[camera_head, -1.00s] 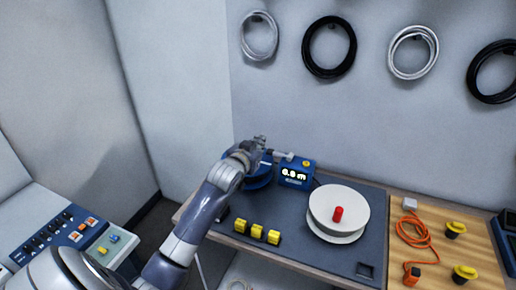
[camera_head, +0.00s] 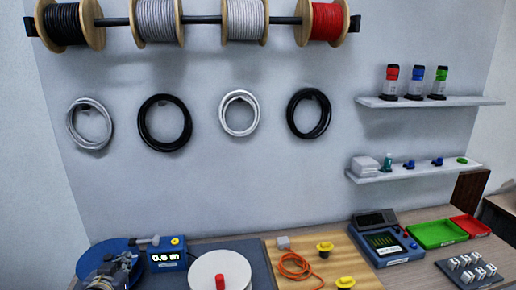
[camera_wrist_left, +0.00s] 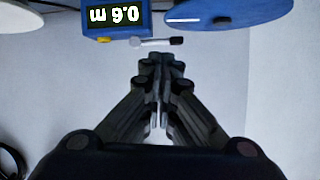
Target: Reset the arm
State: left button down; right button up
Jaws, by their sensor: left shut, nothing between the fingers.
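My left gripper (camera_head: 112,272) is at the bottom left of the head view, low over the blue disc (camera_head: 98,256) on the workbench. In the left wrist view the gripper (camera_wrist_left: 161,62) is shut with its fingers together and nothing between them. A blue meter box (camera_head: 170,256) reading 0.6 m stands just right of the gripper; it appears upside down in the wrist view (camera_wrist_left: 112,18). A white reel (camera_head: 205,272) with a red knob (camera_head: 219,281) is further right. My right gripper is in neither view.
An orange cable (camera_head: 293,265) and yellow-topped knobs (camera_head: 325,247) are on a wooden board. A blue device (camera_head: 385,243), a green tray (camera_head: 437,233) and a red tray (camera_head: 470,226) stand right. Spools (camera_head: 158,20) and cable coils hang on the wall. Two shelves (camera_head: 430,101) hold small bottles and parts.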

pick_arm(q)
jog(key=s+d+f+g, duration=0.1)
jog(key=s+d+f, duration=0.2)
jog(key=s, duration=0.1)
jog(key=s+d+f+m+g+h, duration=0.1)
jog(key=s+d+f, duration=0.2)
jog(key=s, duration=0.1)
jog(key=s+d+f+g, duration=0.2)
jog(key=s+d+f, duration=0.1)
jog(key=s+f, duration=0.1)
jog(key=shift+s+d+f+m+h, duration=0.1)
jog(key=shift+s+d+m+h, duration=0.2)
jog(key=shift+s+d+h, duration=0.1)
jog(key=s+d+f+m+g, duration=0.1)
jog(key=s+d+g, duration=0.15)
jog(key=s, duration=0.45)
jog(key=s+d+f+g+h, duration=0.1)
jog(key=s+d+f, duration=0.1)
jog(key=s+d, duration=0.3)
jog(key=s+d+f+m+g, duration=0.1)
jog(key=s+d+g, duration=0.1)
jog(key=s, duration=0.6)
notch_tip(320, 180, down, 28)
jog(key=s+g+b, duration=0.2)
jog(key=s+a+f+b, duration=0.2)
jog(key=s+a+f, duration=0.1)
jog(key=s+f, duration=1.4)
jog(key=shift+a+f+g, duration=0.15)
jog(key=shift+f+g, duration=0.2)
jog(key=shift+f, duration=0.4)
